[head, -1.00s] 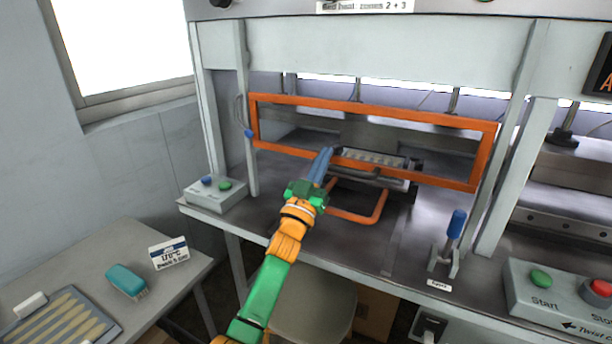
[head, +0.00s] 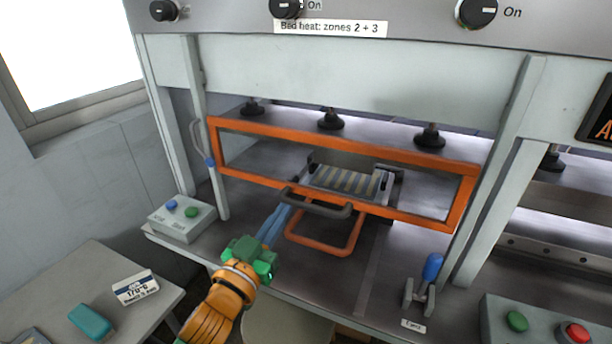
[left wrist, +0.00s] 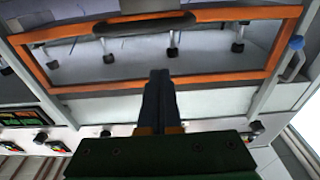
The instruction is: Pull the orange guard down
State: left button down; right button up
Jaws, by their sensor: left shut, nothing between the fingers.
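The orange guard (head: 462,203) is a rectangular frame across the front of the press, with space between its lower bar and the bench. A dark grey bar handle (head: 318,204) sits at the middle of its lower bar. My left gripper (head: 281,216) is shut and empty, its blue-grey fingers pointing up near the handle's left end. In the left wrist view, the fingers (left wrist: 158,88) overlap one orange bar of the guard (left wrist: 215,77), and the handle (left wrist: 145,25) lies beyond their tips. I cannot tell whether they touch anything. My right gripper is out of view.
Behind the guard is a bed of striped pieces (head: 342,180), with an orange loop (head: 322,247) in front. A blue-topped lever (head: 432,267) and a button box (head: 182,218) flank the opening. A side table (head: 100,268) stands at left.

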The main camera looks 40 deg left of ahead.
pick_arm(q)
jog(key=p, duration=0.2)
send_near(310, 171)
jog(key=w+r, duration=0.2)
jog(key=w, duration=0.1)
jog(key=shift+w+a+f, duration=0.45)
jog(key=shift+w+f, duration=0.15)
jog(key=shift+f, duration=0.1)
jog(key=f, duration=0.1)
jog(key=s+f+b, duration=0.1)
jog(key=f, duration=0.1)
jog(key=shift+d+f, duration=0.15)
jog(key=shift+d, duration=0.05)
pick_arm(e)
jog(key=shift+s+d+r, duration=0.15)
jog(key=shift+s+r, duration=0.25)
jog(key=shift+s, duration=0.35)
